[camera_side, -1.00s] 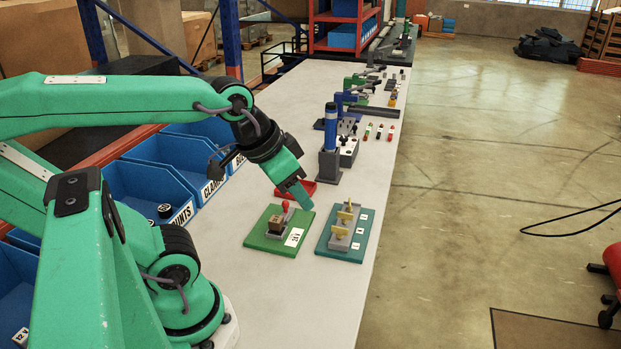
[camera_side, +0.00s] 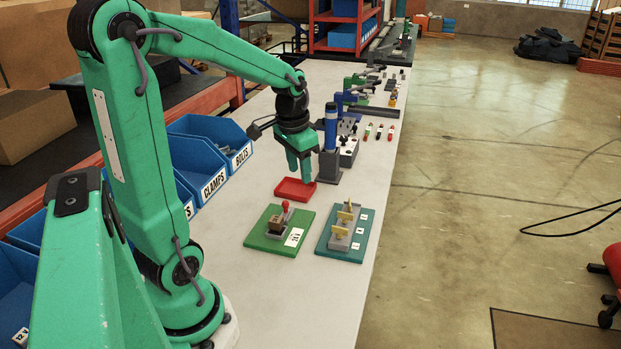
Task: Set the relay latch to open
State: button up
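A green board (camera_side: 262,240) lies on the bench and carries a small device with a red-knobbed lever (camera_side: 285,205), a brown block (camera_side: 276,223) and a white label. This looks like the relay latch; its setting is too small to read. A teal board (camera_side: 338,253) with several yellow levers (camera_side: 343,217) on a grey base lies just right of it. My gripper (camera_side: 300,178) points down above the red tray, behind the green board and apart from both boards. Whether its fingers are open or shut is unclear. I see nothing held.
A shallow red tray (camera_side: 295,194) lies below my gripper. A blue and grey post (camera_side: 330,165) stands close to its right. Blue bins (camera_side: 197,165) line the bench's left side. The bench front (camera_side: 310,310) is clear.

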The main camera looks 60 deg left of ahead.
jog(key=g, duration=0.1)
send_over(285, 202)
jog(key=shift+n+h, duration=0.3)
jog(key=shift+h, duration=0.1)
notch_tip(285, 202, down, 6)
jog(key=shift+a, duration=0.1)
jog(key=shift+f, duration=0.15)
jog(key=shift+f, duration=3.75)
grip_shut()
